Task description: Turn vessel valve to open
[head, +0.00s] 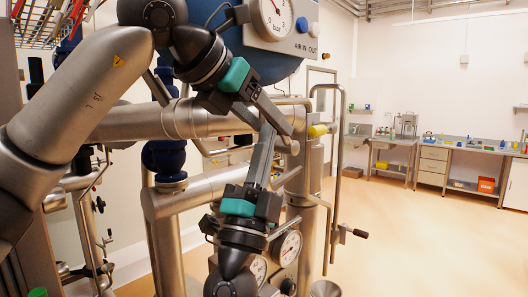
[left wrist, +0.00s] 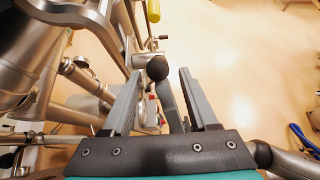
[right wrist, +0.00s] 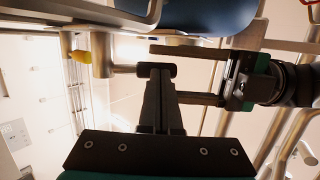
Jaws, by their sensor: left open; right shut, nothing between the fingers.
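A black-ended handle, which appears to be the valve's (head: 294,147), projects from the steel pipework in the head view. Its round black knob (left wrist: 157,68) shows between the far ends of my left gripper's fingers in the left wrist view. My left gripper (head: 288,140) is open, its fingers pointing right and down at the knob. My right gripper (head: 267,130) is shut and empty, reaching up from below. In the right wrist view its fingertips (right wrist: 158,75) overlap the dark knob; I cannot tell whether they touch. The valve body is mostly hidden behind my grippers.
A yellow handle (head: 317,130) sits beside the valve. Another black handle (head: 360,234) projects from the tall pipe. Round gauges (head: 287,247) and a blue-grey vessel with a dial (head: 276,18) are close. Open floor (head: 420,240) lies right, with benches (head: 470,150) behind.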

